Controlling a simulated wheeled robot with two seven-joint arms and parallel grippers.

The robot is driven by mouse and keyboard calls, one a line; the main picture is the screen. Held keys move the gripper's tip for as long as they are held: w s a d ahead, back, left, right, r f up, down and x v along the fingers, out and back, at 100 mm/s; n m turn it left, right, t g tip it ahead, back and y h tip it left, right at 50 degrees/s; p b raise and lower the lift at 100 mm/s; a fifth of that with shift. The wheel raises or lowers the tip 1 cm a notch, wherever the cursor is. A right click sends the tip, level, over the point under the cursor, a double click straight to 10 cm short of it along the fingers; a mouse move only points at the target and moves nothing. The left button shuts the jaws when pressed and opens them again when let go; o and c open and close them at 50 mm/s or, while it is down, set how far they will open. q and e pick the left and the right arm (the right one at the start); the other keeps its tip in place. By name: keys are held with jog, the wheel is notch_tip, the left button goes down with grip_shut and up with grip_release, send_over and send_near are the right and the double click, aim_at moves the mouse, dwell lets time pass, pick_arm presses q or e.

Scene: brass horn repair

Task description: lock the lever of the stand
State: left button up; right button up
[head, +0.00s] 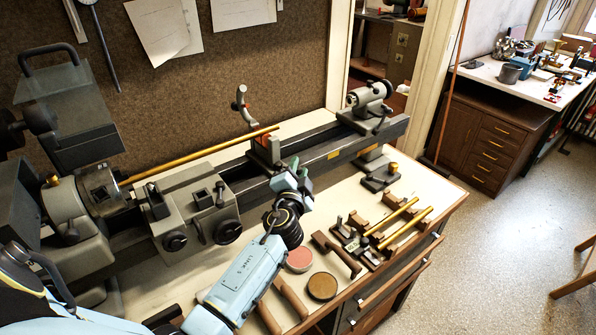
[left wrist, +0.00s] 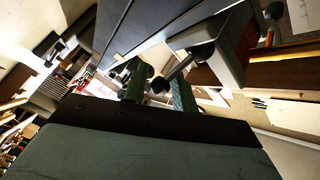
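The stand (head: 265,148) is a grey steady rest with red parts, clamped on the lathe bed; its upper arm is swung up, and a long brass tube passes at it. In the left wrist view, the stand's grey body (left wrist: 226,50) is close, and its lever (left wrist: 178,72), a short rod with a dark ball knob, points toward my gripper. My left gripper (head: 297,172) is low on the near side of the stand. Its green fingers (left wrist: 157,90) are apart with the knob between them; I cannot tell whether they touch it. My right gripper is out of view.
The brass tube (head: 200,157) runs from the lathe chuck to the stand. The carriage (head: 190,205) is left of my gripper, the tailstock (head: 370,103) right. A rack with brass tubes (head: 402,218), a mallet (head: 336,252) and two round tins (head: 322,286) lie on the bench front.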

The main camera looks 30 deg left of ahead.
pick_arm(q)
jog(key=shift+o, duration=1)
jog(key=shift+s, duration=0.15)
jog(key=b+v, duration=0.1)
jog(key=v, duration=1.2)
jog(key=shift+b, duration=0.35)
jog(key=shift+d, duration=0.1)
